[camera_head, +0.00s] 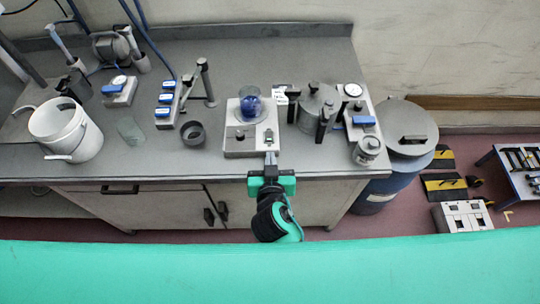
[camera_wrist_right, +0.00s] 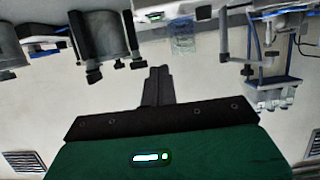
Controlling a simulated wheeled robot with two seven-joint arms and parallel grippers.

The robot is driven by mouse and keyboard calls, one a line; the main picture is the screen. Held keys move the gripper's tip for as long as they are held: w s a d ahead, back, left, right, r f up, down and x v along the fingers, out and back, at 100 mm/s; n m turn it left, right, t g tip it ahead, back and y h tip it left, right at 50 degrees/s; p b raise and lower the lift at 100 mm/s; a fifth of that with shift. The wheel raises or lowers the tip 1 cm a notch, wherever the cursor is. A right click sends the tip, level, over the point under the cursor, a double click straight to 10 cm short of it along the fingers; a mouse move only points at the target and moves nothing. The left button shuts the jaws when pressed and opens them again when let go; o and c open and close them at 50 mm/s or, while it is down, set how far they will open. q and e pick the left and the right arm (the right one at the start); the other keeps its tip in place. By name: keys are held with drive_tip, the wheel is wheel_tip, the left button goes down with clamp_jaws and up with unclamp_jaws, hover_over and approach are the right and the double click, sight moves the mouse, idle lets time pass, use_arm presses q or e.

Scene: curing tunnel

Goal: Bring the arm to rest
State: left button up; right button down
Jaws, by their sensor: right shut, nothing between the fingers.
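My right gripper (camera_head: 271,159) is at the front edge of the bench (camera_head: 225,165), just in front of a pale device with a blue round item on it (camera_head: 249,103). Its fingers are together with nothing between them. The right wrist view also shows the shut fingers (camera_wrist_right: 157,86), pointing away, with bench equipment beyond. My right arm reaches up from the lower middle of the head view. My left gripper is not in view.
A white bucket (camera_head: 66,133) stands at the bench's left. A metal pot (camera_head: 317,105) and a blue-buttoned box (camera_head: 360,115) stand right of the device. A blue drum (camera_head: 378,192) is on the floor beside the bench. A small dark cup (camera_head: 193,134) sits left of the device.

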idle(0.5)
drive_tip(key=s+d+f+n+g, duration=0.1)
drive_tip(key=s+d+f+g, duration=0.2)
drive_tip(key=f, duration=0.9)
drive_tip(key=s+d+f+n+g+y, duration=0.15)
drive_tip(key=s+f, duration=0.35)
drive_tip(key=f, duration=0.8)
drive_tip(key=s+d+f+n+g+h, duration=0.1)
drive_tip(key=s+d+f+n+g, duration=0.2)
drive_tip(key=f, duration=0.9)
drive_tip(key=s+d+f+m+g, duration=0.1)
drive_tip(key=s+d+f+g, duration=0.1)
drive_tip(key=s+d+f, duration=0.4)
drive_tip(key=s+d+f+m+g, duration=0.1)
drive_tip(key=s+d+f, duration=0.4)
drive_tip(key=s, duration=0.6)
drive_tip(key=s+d+f+m+g, duration=0.1)
drive_tip(key=s+d+f+g, duration=0.2)
drive_tip(key=s+d+f, duration=0.3)
drive_tip(key=s+f, duration=0.1)
drive_tip(key=s, duration=0.2)
drive_tip(key=shift+s+d+f, duration=0.2)
drive_tip(key=shift+s+d, duration=0.1)
drive_tip(key=shift+s, duration=0.05)
